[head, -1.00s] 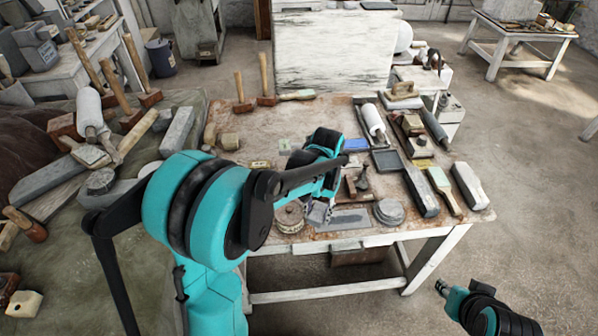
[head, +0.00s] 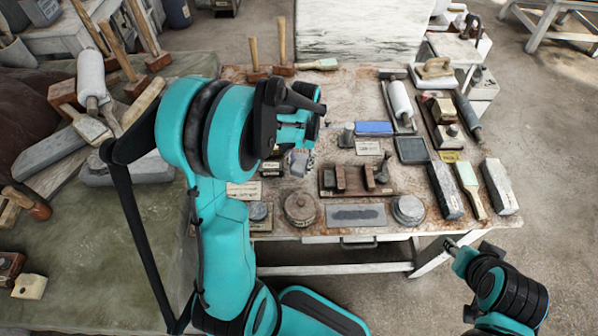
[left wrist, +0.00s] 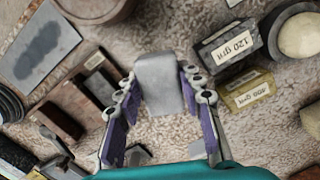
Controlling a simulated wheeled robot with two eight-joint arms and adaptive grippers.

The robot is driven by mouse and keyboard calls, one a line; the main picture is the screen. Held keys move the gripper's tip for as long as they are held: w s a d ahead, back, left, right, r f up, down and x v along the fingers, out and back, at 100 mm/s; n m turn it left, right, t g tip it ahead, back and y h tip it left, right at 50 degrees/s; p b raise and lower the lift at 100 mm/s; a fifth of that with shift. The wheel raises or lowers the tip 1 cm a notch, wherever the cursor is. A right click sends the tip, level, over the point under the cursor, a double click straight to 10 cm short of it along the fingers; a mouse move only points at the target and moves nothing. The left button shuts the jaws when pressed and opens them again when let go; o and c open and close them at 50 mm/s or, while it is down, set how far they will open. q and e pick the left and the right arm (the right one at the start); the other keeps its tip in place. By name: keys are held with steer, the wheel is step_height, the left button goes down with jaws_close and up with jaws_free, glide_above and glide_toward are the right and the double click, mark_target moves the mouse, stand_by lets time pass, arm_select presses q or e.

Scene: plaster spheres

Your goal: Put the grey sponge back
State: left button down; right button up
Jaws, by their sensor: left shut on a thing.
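The grey sponge (left wrist: 160,82) is a pale grey block between the fingers of my left gripper (left wrist: 160,95) in the left wrist view. The gripper is shut on it, with a finger at each side. In the head view, the sponge (head: 298,162) shows small below my left gripper (head: 303,158), over the left-middle part of the worktable (head: 330,90). Whether its underside touches the table I cannot tell. The tip of my right arm, with its gripper (head: 454,246), is at the lower right, off the table; its fingers are too small to read.
Beside the sponge are a block labelled 120 grit (left wrist: 228,46) and a yellowish block labelled 400 grit (left wrist: 247,91). A wooden rack (left wrist: 88,90) lies on the other side. A blue block (head: 374,128), dark tray (head: 411,150) and round lidded pot (head: 300,208) stand nearby.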

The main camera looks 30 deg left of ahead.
mark_target(299, 170)
arm_select(q)
steer(key=shift+w+a+f, duration=0.35)
steer(key=shift+f, duration=0.1)
step_height(299, 170, down, 3)
steer(key=shift+f+b, duration=0.2)
steer(key=shift+b, duration=0.65)
steer(key=shift+f, duration=0.2)
steer(key=shift+r, duration=0.1)
steer(key=shift+s, duration=0.1)
steer(key=shift+f, duration=0.2)
steer(key=c, duration=1)
jaws_free()
